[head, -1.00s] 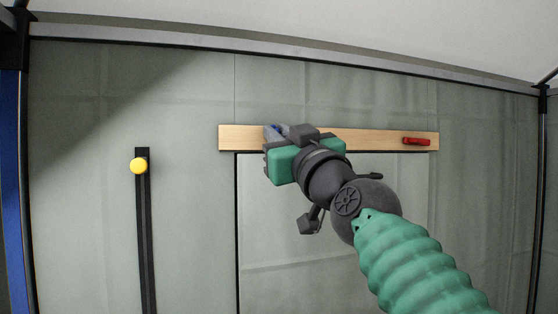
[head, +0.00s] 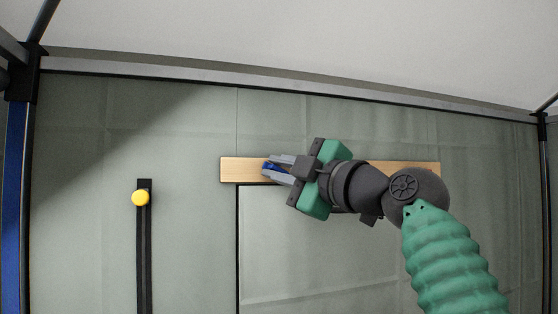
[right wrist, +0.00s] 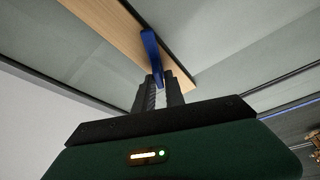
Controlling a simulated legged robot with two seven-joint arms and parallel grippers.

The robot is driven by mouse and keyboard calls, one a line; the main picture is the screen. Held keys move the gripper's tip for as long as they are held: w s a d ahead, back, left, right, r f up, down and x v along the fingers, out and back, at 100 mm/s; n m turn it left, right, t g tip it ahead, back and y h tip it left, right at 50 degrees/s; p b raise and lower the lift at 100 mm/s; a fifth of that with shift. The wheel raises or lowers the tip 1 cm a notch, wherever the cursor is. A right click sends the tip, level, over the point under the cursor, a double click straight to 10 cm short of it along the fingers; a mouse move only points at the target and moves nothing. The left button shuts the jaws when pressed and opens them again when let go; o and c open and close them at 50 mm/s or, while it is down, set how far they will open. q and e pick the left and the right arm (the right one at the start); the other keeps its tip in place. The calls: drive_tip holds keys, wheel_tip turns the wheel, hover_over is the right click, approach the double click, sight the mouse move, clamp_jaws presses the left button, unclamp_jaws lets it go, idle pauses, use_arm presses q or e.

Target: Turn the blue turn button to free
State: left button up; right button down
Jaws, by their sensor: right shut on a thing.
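The blue turn button (head: 271,167) sits on the wooden strip (head: 238,170) near its left end. My right gripper (head: 277,168) comes in from the right, and its grey fingers are closed around the button. In the right wrist view the blue button (right wrist: 149,45) runs from the wooden strip (right wrist: 112,28) down between the fingers (right wrist: 160,92). The fingers hide part of the button. My left gripper is not in view.
Below the strip is a pale green panel (head: 290,250) with a dark edge gap. To the left, a black vertical rail (head: 145,255) carries a yellow knob (head: 140,198). A blue post (head: 17,200) stands at the far left. My right arm covers the strip's right part.

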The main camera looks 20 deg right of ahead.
drive_tip(key=n+g+p, duration=0.1)
drive_tip(key=n+p, duration=0.1)
drive_tip(key=n, duration=0.1)
drive_tip(key=shift+w, duration=0.1)
drive_tip(key=shift+f+n+g+p, duration=0.25)
drive_tip(key=shift+n+g+p, duration=0.2)
drive_tip(key=shift+n, duration=0.35)
drive_tip(key=shift+f, duration=0.15)
drive_tip(key=c, duration=1.5)
unclamp_jaws()
drive_tip(key=shift+a, duration=0.1)
